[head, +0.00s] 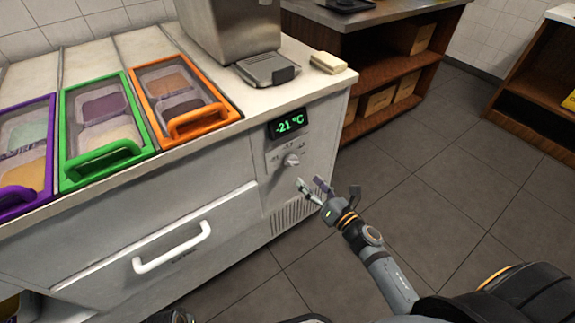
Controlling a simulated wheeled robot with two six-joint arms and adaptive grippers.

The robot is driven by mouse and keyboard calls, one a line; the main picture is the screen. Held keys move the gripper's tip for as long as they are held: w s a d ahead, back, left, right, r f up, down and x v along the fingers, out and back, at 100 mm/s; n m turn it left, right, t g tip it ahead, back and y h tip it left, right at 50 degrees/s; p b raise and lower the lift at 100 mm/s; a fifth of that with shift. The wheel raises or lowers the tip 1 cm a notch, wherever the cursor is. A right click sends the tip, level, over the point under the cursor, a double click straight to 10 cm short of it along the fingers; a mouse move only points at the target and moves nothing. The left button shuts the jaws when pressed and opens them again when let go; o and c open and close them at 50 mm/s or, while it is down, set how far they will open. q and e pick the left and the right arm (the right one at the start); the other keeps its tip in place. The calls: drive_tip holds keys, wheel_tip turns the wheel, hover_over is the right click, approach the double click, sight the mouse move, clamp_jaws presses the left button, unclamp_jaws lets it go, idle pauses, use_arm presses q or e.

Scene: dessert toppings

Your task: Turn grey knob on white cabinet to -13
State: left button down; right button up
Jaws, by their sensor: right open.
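The white cabinet (230,182) fills the left half of the head view. Its grey knob (291,160) sits on a small panel on the front face, with small printed marks around it. The display (287,123) above the knob reads -21 °C in green. My right gripper (311,184) is open and empty, just below and to the right of the knob, and appears apart from it. Its fingers point toward the cabinet front. My left gripper is not clearly visible in the view.
A white drawer handle (172,250) sticks out left of the knob. A vent grille (292,213) lies below it. Purple, green (100,155) and orange (183,122) framed lids and a steel machine (230,30) are on top. Tiled floor (440,180) is clear at the right.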

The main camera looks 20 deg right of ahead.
sight(291, 162)
use_arm(q)
drive_tip(key=f, duration=0.1)
drive_tip(key=s+f, duration=0.1)
drive_tip(key=a+f+p, duration=0.1)
drive_tip(key=f, duration=0.1)
drive_tip(key=shift+s, duration=0.35)
use_arm(e)
drive_tip(key=x, duration=0.9)
drive_tip(key=shift+f, duration=0.1)
drive_tip(key=shift+s, duration=0.1)
drive_tip(key=c, duration=1.1)
drive_tip(key=shift+c, duration=0.3)
use_arm(q)
drive_tip(key=shift+a, duration=0.1)
